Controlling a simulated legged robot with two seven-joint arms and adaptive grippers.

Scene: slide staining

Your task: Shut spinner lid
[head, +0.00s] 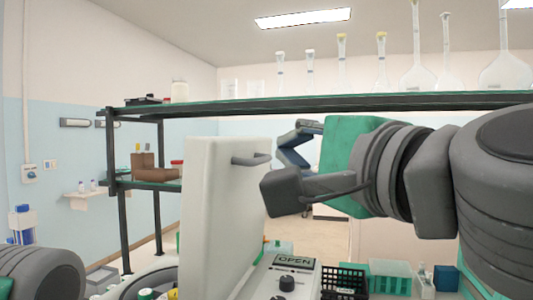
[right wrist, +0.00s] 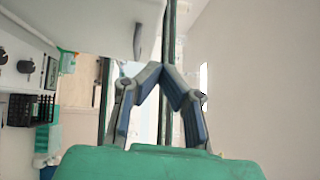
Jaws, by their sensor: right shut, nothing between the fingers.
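The spinner lid (head: 212,215) is a tall white panel standing upright, open, in the middle of the head view. A grey handle (head: 251,160) sticks out from its upper right face. The spinner body (head: 258,288) lies below, with a display reading OPEN (head: 294,262) and a dark knob. My left gripper is out of view.
A dark-framed shelf (head: 300,103) with several glass flasks on top spans the back. A black rack (head: 344,281) and a teal rack (head: 390,276) stand right of the spinner.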

